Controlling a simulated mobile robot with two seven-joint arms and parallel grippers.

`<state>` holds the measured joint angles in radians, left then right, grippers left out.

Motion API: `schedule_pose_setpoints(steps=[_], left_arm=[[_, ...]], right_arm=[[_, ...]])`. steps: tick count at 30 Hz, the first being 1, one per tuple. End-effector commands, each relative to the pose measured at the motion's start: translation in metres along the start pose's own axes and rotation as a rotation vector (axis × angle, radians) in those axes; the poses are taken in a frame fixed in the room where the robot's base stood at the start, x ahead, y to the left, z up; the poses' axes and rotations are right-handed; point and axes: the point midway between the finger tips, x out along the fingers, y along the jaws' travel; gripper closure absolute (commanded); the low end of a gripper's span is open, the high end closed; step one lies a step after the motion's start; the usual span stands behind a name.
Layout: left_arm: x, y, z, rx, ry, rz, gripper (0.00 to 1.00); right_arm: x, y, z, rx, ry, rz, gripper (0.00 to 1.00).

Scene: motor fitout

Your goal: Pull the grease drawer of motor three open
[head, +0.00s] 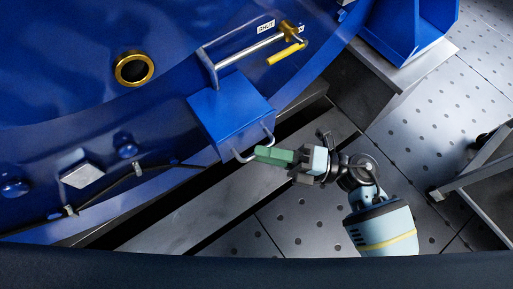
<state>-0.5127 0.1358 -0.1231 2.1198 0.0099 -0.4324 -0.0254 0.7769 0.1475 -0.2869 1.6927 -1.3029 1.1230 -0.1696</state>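The grease drawer (232,120) is a blue box on the side of the large blue motor (60,60). Its front carries a pale bar handle (240,157), whose two ends show. My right gripper (262,154) reaches in from the right, its green fingers at the middle of the handle. They hide that part of the bar. One finger covers the other from this angle, so I cannot tell whether they are closed on it. No gap shows between the box and its housing. My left gripper is not in view.
Above the box, a metal rod (250,46) ends in a brass fitting with a yellow lever (286,54) and a small label. A brass ring (134,68) sits on the motor. Dark steel rails run below. The perforated floor (430,110) lies open at right, near a dark frame (470,165).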

Motion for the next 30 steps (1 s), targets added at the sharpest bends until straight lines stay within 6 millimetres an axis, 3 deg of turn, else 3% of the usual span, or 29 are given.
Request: schedule_pose_setpoints(steps=[6,16,23,30], left_arm=[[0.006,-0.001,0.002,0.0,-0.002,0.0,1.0],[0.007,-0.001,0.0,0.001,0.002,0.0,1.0],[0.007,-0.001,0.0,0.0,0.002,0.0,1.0],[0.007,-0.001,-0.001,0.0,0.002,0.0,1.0]], right_arm=[[0.021,0.0,0.0,0.0,0.001,0.001,0.69],[0.024,0.0,0.0,0.0,0.0,0.0,0.69],[0.023,0.0,0.0,0.001,0.0,0.0,0.99],[0.023,0.0,0.0,0.001,0.0,0.0,1.0]])
